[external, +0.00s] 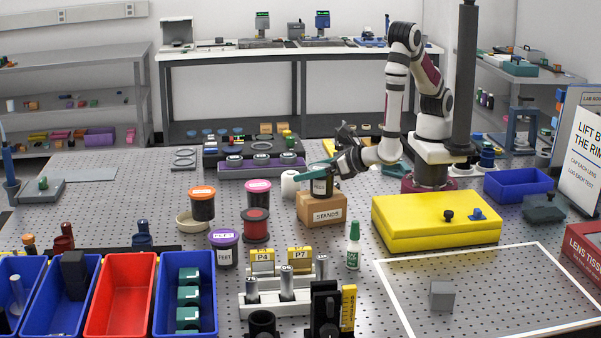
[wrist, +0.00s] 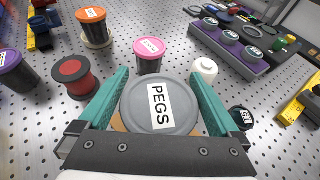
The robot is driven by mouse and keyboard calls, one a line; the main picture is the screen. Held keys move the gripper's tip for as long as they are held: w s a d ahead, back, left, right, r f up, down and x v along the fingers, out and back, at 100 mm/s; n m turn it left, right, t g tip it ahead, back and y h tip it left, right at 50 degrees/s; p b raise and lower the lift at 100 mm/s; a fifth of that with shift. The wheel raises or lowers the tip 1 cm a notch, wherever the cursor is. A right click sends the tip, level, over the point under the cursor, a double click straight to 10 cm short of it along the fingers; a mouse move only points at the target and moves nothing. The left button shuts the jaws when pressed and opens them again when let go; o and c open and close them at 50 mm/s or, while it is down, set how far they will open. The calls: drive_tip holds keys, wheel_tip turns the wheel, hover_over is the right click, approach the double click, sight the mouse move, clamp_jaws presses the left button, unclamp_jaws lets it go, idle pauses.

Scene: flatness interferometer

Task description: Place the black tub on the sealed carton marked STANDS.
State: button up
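The black tub (external: 320,187) stands upright at the top of the brown sealed carton marked STANDS (external: 323,215); its base looks to be on or very close to the carton's top. In the wrist view its grey lid (wrist: 183,92) with a white PEGS label fills the space between my teal fingers. My gripper (external: 334,172) comes in from the right, with a finger against each side of the tub; it also shows in the wrist view (wrist: 160,100). The carton (wrist: 117,125) is mostly hidden under the tub in the wrist view.
A white round piece (external: 289,184) stands just left of the carton. A yellow case (external: 436,224) lies to the right.

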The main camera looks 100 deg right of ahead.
drive_tip(key=shift+r, duration=0.15)
drive_tip(key=v, duration=1.2)
drive_tip(key=s+d+r+m+g+h, duration=0.1)
drive_tip(key=s+d+r+m+g, duration=0.2)
drive_tip(key=d+m, duration=0.4)
drive_tip(key=s+d+m+g+h, duration=0.1)
drive_tip(key=s+d+m+g, duration=0.1)
drive_tip(key=d+m+g, duration=0.45)
drive_tip(key=s+a+r+m+g+y, duration=0.2)
drive_tip(key=s+m+y, duration=0.7)
drive_tip(key=m, duration=1.2)
drive_tip(key=shift+a+r+y, duration=0.55)
drive_tip(key=shift+r+y, duration=0.3)
drive_tip(key=shift+y, duration=0.25)
